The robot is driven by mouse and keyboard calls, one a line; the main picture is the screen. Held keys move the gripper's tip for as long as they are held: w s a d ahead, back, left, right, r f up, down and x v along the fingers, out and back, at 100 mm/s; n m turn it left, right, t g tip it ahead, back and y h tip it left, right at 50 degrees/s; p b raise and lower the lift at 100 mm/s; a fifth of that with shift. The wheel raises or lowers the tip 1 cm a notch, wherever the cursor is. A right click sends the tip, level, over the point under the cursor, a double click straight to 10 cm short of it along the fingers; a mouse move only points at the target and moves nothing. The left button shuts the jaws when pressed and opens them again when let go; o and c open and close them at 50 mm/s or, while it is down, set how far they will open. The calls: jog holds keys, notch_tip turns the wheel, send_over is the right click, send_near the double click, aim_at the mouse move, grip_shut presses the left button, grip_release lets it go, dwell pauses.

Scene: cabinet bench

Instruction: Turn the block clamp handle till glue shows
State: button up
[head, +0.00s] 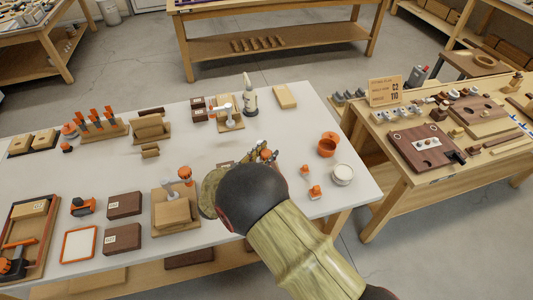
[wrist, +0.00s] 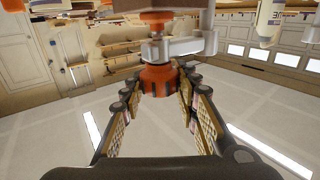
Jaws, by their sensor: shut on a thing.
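In the wrist view, which looks upside down, the orange clamp handle (wrist: 158,82) sits between the fingertips of my gripper (wrist: 157,88), which is shut on it. A threaded spindle and orange-red pad show beyond it, beside the grey clamp frame (wrist: 195,44). A brown block (wrist: 160,5) is cut off at the top edge. In the head view my gripper (head: 265,152) shows just past my dark wrist, which hides most of the held clamp. I see no glue on the visible part of the block, but its joint is mostly out of view.
A pale bottle (head: 250,96) stands beyond my gripper and also shows in the wrist view (wrist: 270,18). Another clamp with an orange knob (head: 185,173) stands left of my wrist. Orange pieces and a round white pot (head: 342,174) are to the right. Clear white tabletop (head: 105,165) lies left.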

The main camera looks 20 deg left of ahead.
jog(key=shift+m+g+h, duration=0.4)
jog(key=shift+m+h, duration=0.2)
jog(key=shift+h, duration=0.3)
jog(key=o, duration=1.2)
jog(key=v, duration=1.2)
jog(key=shift+a, duration=0.1)
